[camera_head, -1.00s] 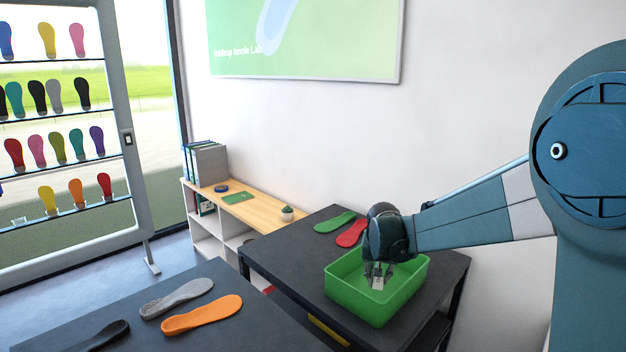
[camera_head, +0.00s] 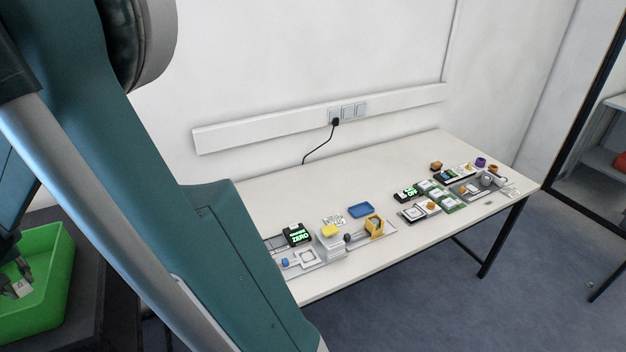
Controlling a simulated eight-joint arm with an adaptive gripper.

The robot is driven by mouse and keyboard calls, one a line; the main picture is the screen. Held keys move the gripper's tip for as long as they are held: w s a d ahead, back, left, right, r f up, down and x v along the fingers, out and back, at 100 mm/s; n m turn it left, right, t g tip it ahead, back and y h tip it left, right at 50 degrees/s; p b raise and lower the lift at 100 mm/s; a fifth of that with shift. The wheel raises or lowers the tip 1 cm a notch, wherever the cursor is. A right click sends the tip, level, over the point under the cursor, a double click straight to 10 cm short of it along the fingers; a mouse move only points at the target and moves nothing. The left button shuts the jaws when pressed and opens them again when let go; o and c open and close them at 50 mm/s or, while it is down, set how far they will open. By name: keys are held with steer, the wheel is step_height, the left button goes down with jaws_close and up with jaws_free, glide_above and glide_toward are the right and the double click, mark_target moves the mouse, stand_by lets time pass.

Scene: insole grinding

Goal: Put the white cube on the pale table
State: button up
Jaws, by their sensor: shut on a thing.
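My gripper (camera_head: 17,288) shows at the far left edge, low inside the green bin, partly cut off by the frame. It is shut on the small white cube (camera_head: 22,287), of which only a little shows between the fingers. The pale table (camera_head: 290,200) stands against the wall in the middle and right of the view. My arm covers its left end.
The green bin (camera_head: 52,300) stands on a dark table at left. On the pale table are a grey device with a yellow block (camera_head: 331,231), a blue tray (camera_head: 361,210) and several small modules (camera_head: 440,195). The table's back middle is clear.

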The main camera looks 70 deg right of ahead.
mark_target(23, 282)
steer(key=shift+r, duration=0.1)
steer(key=shift+r, duration=0.55)
steer(key=r, duration=0.2)
steer(key=d+r, duration=0.1)
steer(key=shift+s+r, duration=0.15)
steer(key=shift+r, duration=0.2)
steer(key=s+d+m+g+h+b, duration=0.1)
steer(key=s+d+m, duration=0.2)
steer(key=s+d, duration=0.6)
steer(key=s+d+m+g+h+b, duration=0.1)
steer(key=s+d+m, duration=0.4)
steer(key=d, duration=0.9)
steer(key=s+d+m+g+b, duration=0.1)
steer(key=s+d+m, duration=0.1)
steer(key=s+d, duration=0.45)
steer(key=s+d+m+g+h, duration=0.15)
steer(key=s+d, duration=0.25)
steer(key=s, duration=0.6)
steer(key=s+d+m+b, duration=0.1)
steer(key=s+d+m, duration=0.2)
steer(key=s+d, duration=0.35)
step_height(23, 282, down, 17)
steer(key=s+a, duration=0.1)
steer(key=shift+s+f, duration=0.2)
